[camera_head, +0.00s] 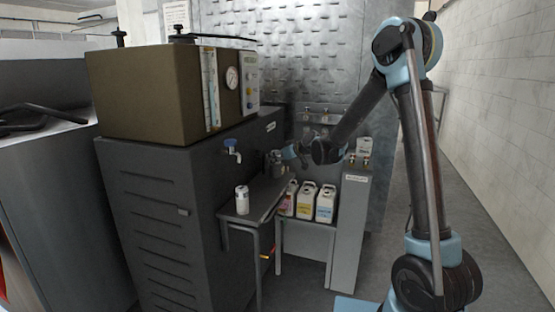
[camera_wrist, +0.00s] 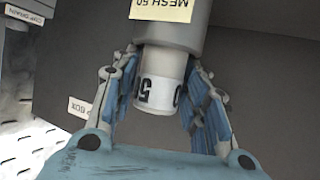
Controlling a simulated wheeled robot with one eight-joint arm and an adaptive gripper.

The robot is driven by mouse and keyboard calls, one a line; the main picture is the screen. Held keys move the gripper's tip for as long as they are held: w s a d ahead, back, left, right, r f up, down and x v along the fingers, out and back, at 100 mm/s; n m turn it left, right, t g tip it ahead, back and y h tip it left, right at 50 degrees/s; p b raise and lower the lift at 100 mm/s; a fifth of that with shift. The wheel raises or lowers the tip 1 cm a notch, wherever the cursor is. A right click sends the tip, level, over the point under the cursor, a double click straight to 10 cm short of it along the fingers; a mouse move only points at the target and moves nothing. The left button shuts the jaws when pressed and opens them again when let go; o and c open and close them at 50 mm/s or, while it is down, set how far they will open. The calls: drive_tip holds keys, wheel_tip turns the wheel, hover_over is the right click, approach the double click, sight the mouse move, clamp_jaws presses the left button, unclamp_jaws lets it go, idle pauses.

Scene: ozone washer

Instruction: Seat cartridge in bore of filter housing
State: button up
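In the wrist view a white cartridge (camera_wrist: 160,70), its label reading 50, sits between the finger pads of my gripper (camera_wrist: 163,72). The pads lie close against both sides of it, and the gripper appears shut on it. The cartridge's far end meets the open end of the grey filter housing (camera_wrist: 185,38), which carries a MESH 50 tag. Its top is hidden inside or behind the housing's rim; how deep it goes I cannot tell. In the head view my gripper (camera_head: 280,158) is small beside the dark cabinet, and the held cartridge is not clear.
Several jugs (camera_head: 306,200) stand to the right, beside a grey pedestal (camera_head: 349,225). The dark cabinet (camera_head: 160,210) bounds the left; open floor lies at right.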

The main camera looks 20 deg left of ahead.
drive_tip(key=shift+o, duration=0.6)
drive_tip(key=shift+d, duration=0.1)
drive_tip(key=v, duration=1.1)
drive_tip(key=shift+s+d+r, duration=0.15)
drive_tip(key=shift+d+r, duration=0.05)
drive_tip(key=shift+d, duration=0.1)
drive_tip(key=s+d+f+m+g+h, duration=0.1)
drive_tip(key=s+d+m+h, duration=0.15)
drive_tip(key=s+d, duration=0.65)
drive_tip(key=s+d+f+m+h, duration=0.1)
drive_tip(key=s+d+m+h, duration=0.3)
drive_tip(key=d, duration=0.9)
drive_tip(key=s+d+f+m+g+h, duration=0.1)
drive_tip(key=s+d+f, duration=0.4)
drive_tip(key=s+d, duration=0.5)
drive_tip(key=s+d+f+m+g+h, duration=0.2)
drive_tip(key=s+d+f+m+h, duration=0.1)
drive_tip(key=s+d, duration=0.7)
drive_tip(key=s+f+m, duration=0.1)
drive_tip(key=s+f, duration=0.1)
drive_tip(key=s, duration=0.1)
drive_tip(key=shift+s+d+f, duration=0.2)
drive_tip(key=shift+d+f, duration=0.1)
